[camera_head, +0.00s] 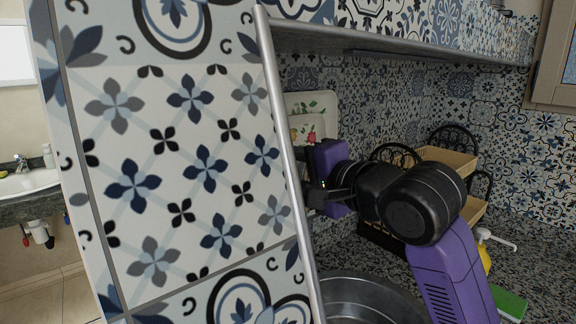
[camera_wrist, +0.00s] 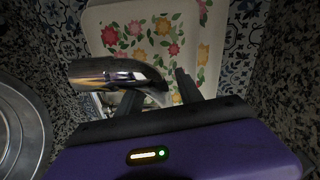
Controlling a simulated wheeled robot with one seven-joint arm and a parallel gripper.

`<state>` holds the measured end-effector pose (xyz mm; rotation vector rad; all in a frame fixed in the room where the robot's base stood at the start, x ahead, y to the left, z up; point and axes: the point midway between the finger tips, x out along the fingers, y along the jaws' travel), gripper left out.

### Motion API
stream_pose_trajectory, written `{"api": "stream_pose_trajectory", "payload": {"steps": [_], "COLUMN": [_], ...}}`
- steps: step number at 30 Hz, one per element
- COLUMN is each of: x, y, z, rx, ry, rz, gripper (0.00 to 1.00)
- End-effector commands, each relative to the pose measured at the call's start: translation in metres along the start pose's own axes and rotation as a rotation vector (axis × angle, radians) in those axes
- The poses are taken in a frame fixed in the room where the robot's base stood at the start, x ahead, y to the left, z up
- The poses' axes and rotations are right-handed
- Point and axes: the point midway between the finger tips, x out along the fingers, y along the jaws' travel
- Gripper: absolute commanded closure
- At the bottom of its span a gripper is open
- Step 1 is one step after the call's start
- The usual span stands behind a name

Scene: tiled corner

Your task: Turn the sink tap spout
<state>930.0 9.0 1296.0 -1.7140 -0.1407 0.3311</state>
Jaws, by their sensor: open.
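The chrome tap spout (camera_wrist: 112,72) shows in the wrist view, its end to the left and its neck curving down to the right. My gripper (camera_wrist: 158,90) is open, one dark finger on each side of the neck. I cannot tell whether either finger touches the metal. The left finger is partly hidden behind the spout. The steel sink basin (camera_wrist: 44,128) is at the left edge, and it also shows in the head view (camera_head: 365,292). In the head view, my gripper (camera_head: 314,197) is partly hidden by the tiled wall edge, and the spout is not visible.
Floral trays (camera_wrist: 160,30) stand upright just behind the spout. A tiled partition (camera_head: 180,170) with a metal edge fills the left of the head view. A shelf (camera_head: 400,42) is above my arm. A wicker basket (camera_head: 450,160), soap bottle (camera_head: 484,250) and green sponge (camera_head: 508,302) are at right.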

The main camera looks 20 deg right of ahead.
Motion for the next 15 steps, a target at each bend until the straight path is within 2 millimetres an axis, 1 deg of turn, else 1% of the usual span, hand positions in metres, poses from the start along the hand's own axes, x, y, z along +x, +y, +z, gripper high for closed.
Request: {"api": "stream_pose_trajectory", "payload": {"steps": [4,10,11,15], "x": [0.0060,0.0063,0.0063,0.0062], "y": [-0.0005,-0.0003,-0.0003,-0.0002], "z": [-0.0001,0.0000,0.0000,0.0001], "rx": [-0.001,-0.001,-0.001,-0.001], "ry": [0.001,0.000,0.000,0.000], "rz": [-0.001,-0.002,-0.002,-0.001], "gripper": [0.57,0.57,0.59,0.87]}}
